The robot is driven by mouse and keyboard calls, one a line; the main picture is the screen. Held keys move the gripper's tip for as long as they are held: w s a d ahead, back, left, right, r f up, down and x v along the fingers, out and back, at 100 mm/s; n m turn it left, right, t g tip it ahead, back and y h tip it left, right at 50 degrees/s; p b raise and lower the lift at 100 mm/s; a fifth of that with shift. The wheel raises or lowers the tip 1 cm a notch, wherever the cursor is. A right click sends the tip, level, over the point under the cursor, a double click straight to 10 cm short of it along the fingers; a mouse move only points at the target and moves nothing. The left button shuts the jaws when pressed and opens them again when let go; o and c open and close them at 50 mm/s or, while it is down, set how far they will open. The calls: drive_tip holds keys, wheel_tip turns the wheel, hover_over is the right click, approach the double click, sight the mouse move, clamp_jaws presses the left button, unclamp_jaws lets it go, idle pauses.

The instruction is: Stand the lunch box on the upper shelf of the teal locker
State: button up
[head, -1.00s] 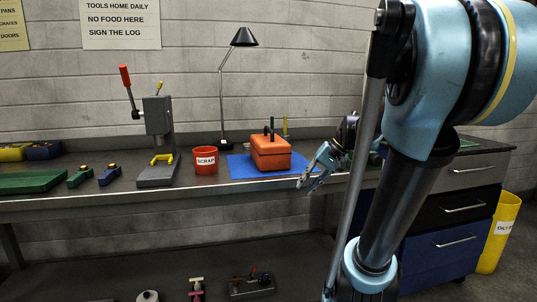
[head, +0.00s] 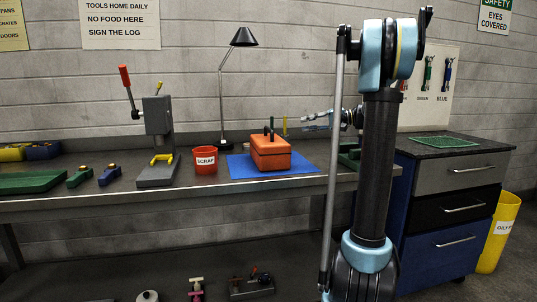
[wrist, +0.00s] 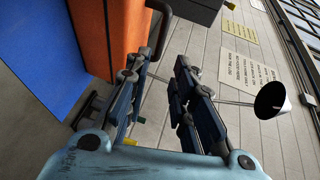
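The orange lunch box (head: 270,153), with a dark handle on top, stands on a blue mat (head: 240,170) on the workbench. My gripper (head: 308,121) is above and to the right of it in the head view, apart from it. In the wrist view, the fingers of my gripper (wrist: 167,55) are open, with bare wall and floor-like grey showing between them. The orange side of the lunch box (wrist: 106,40) is left of the fingers there, with the blue mat (wrist: 40,60) beyond it. The teal locker is not in view.
A red scrap cup (head: 205,161), a grey press (head: 158,140) and a black desk lamp (head: 243,38) stand left of and behind the box. A drawer cabinet (head: 455,175) and a yellow bin (head: 498,235) are at the right.

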sight(268, 128)
drive_tip(key=x, duration=1.7)
drive_tip(key=shift+a, duration=0.2)
clamp_jaws()
